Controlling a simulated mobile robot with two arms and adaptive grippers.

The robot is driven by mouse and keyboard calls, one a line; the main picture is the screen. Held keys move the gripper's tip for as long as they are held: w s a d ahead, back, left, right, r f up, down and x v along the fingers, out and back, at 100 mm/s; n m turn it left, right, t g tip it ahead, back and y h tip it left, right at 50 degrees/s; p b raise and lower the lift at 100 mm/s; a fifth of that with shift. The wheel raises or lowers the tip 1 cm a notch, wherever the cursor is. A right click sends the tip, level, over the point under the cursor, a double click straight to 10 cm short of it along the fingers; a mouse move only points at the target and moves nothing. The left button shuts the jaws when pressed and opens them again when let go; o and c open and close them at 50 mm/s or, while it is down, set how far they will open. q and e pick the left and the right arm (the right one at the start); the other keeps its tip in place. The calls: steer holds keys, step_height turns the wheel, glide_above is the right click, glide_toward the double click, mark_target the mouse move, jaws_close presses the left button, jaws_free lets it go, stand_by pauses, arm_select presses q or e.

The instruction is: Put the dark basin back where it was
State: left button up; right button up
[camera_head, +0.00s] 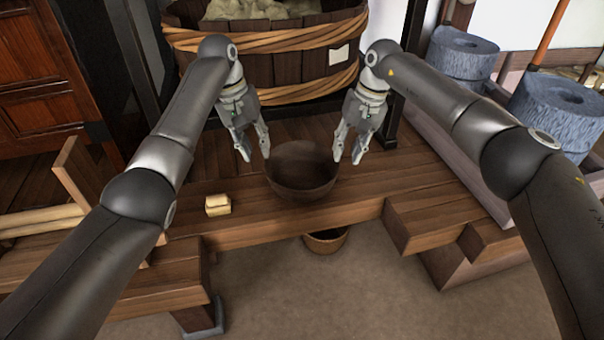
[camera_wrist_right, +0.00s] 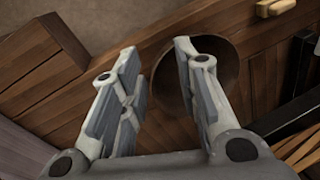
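The dark basin (camera_head: 302,170) is a round, dark brown bowl, upright on the wooden platform (camera_head: 400,170) near its front edge. My left gripper (camera_head: 255,152) is open and empty at the basin's left side, near its rim. My right gripper (camera_head: 348,156) is open and empty at the right side of the rim. In the right wrist view my open right gripper (camera_wrist_right: 155,55) has one finger in front of the basin (camera_wrist_right: 228,78) and the other over bare planks. Whether any finger touches the rim, I cannot tell.
A pale yellow block (camera_head: 218,205) lies left of the basin. A large rope-bound tub (camera_head: 290,68) stands behind. A small brown container (camera_head: 326,241) is on the floor below the platform edge. Grey millstones (camera_head: 556,108) stand at right, a wooden frame (camera_head: 70,180) at left.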

steer(key=a+p+v, duration=0.1)
steer(key=p+v, duration=0.4)
steer(key=v, duration=1.2)
steer(key=shift+r, duration=0.2)
steer(key=shift+a, duration=0.15)
